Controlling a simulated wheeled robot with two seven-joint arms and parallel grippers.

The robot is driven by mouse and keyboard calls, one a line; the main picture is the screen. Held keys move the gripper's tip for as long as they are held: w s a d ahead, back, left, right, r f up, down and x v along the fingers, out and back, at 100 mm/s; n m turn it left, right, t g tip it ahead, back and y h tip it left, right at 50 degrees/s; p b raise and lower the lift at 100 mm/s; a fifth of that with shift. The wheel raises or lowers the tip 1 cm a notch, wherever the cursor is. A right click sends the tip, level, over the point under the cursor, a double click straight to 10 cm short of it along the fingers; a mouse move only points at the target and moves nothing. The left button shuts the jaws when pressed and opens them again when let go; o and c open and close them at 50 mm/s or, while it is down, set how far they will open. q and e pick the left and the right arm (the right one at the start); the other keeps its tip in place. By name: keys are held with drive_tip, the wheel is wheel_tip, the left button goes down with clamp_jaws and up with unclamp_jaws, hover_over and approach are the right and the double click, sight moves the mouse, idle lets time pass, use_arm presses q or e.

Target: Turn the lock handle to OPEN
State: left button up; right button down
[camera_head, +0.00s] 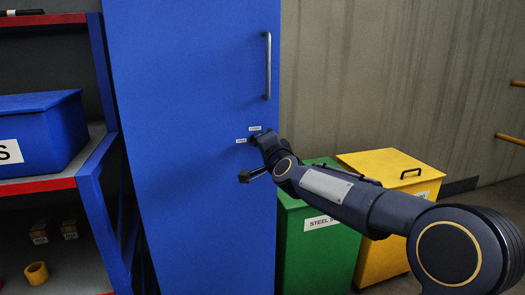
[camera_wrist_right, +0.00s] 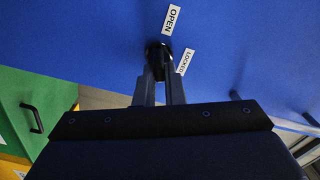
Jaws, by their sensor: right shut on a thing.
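The blue cabinet door (camera_head: 200,110) fills the middle of the head view. Two small white labels (camera_head: 255,128) sit on it by the lock, too small to read there. In the right wrist view they read OPEN (camera_wrist_right: 172,19) and LOCKED (camera_wrist_right: 185,61). The dark lock handle (camera_wrist_right: 157,48) lies between them and my fingertips, mostly hidden by the fingers. My right gripper (camera_wrist_right: 158,78) is shut on the lock handle. In the head view my right gripper (camera_head: 262,142) meets the door just below the labels and hides the handle. My left gripper is out of view.
A vertical metal door handle (camera_head: 267,66) is above the lock. A green bin (camera_head: 320,245) and a yellow bin (camera_head: 385,165) stand right of the cabinet, behind my arm. On the left, a shelf holds a blue box (camera_head: 40,130) and a yellow ring (camera_head: 36,273).

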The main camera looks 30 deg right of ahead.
drive_tip(key=shift+f+m+b, duration=0.15)
drive_tip(key=shift+m+b, duration=0.35)
drive_tip(key=shift+m, duration=0.6)
drive_tip(key=shift+f+m+b, duration=0.1)
drive_tip(key=shift+m+b, duration=0.35)
drive_tip(key=shift+m, duration=0.65)
drive_tip(key=c, duration=1.5)
unclamp_jaws()
drive_tip(key=v, duration=0.8)
drive_tip(key=shift+w, duration=0.1)
